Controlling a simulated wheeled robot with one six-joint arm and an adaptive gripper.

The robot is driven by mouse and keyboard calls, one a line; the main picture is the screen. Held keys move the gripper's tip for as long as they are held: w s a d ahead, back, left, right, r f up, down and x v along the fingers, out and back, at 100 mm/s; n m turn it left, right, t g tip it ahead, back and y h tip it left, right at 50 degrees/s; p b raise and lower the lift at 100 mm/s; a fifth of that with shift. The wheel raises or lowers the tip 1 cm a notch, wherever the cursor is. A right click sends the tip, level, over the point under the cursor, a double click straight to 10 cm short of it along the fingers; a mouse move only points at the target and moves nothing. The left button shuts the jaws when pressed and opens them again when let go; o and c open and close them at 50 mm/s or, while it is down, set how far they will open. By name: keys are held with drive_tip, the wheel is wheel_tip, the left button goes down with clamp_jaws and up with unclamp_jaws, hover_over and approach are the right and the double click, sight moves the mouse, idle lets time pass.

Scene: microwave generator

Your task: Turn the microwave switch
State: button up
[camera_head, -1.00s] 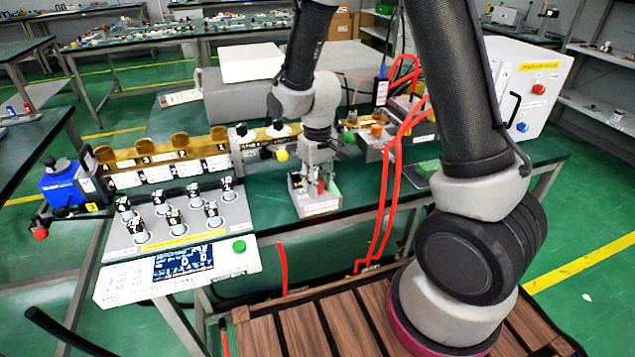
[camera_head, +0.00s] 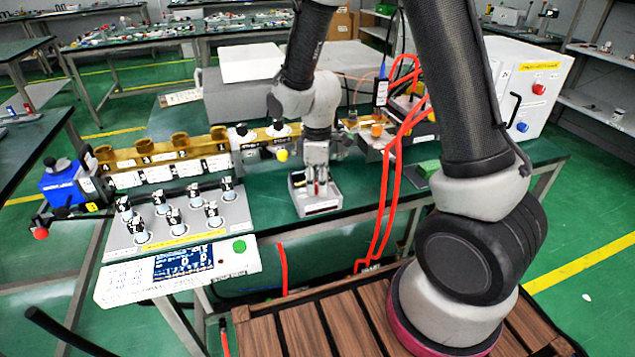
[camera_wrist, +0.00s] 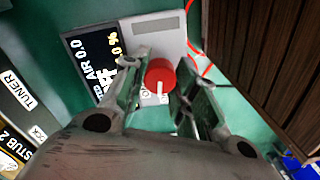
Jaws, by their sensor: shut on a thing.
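The microwave switch is a red round knob (camera_wrist: 160,75) with a white line. It stands on a small grey box (camera_wrist: 165,32) with a dark display (camera_wrist: 92,50). In the head view the small box (camera_head: 315,208) sits on the green table in front of the brass parts. My gripper (camera_head: 317,187) points down over this box. In the wrist view its two fingers (camera_wrist: 160,88) stand on either side of the red knob, shut on it. The knob's white line points towards the bottom of the picture. In the head view the fingers hide most of the knob.
A grey panel with several black-and-white knobs (camera_head: 142,228) and a lit screen (camera_head: 183,262) lies left of the box. Brass waveguide parts (camera_head: 165,150) stand behind. Red hoses (camera_head: 384,190) hang to the right. A white cabinet (camera_head: 530,90) stands at the back right.

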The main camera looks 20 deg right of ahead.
drive_tip(key=shift+n, duration=0.9)
drive_tip(key=o, duration=1)
wheel_tip(320, 180, up, 12)
drive_tip(key=shift+r, duration=0.1)
